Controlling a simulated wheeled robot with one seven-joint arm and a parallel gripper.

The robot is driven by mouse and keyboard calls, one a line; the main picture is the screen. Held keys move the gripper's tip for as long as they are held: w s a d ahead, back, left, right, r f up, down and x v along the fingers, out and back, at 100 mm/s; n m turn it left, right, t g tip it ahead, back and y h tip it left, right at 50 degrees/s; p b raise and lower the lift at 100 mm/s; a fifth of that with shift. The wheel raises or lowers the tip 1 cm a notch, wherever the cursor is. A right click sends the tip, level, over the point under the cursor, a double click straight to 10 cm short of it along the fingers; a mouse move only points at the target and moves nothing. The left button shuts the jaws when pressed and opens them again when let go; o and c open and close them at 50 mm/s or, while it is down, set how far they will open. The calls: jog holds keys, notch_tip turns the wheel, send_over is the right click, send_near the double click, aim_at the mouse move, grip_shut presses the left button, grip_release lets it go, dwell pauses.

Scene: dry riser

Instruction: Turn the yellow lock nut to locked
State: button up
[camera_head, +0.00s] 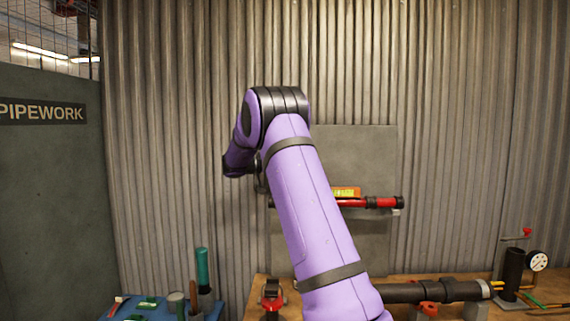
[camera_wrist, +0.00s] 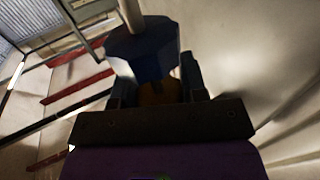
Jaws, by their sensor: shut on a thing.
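Below, a wooden bench (camera_head: 408,310) carries a dark pipe (camera_head: 430,291) and a gauge (camera_head: 537,261). A blue tray (camera_head: 150,312) with tools is at the lower left.

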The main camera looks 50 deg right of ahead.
jog(key=shift+f, duration=0.15)
jog(key=o, duration=0.9)
jog(key=v, duration=1)
jog(key=shift+w+a, duration=0.2)
jog(key=shift+a, duration=0.1)
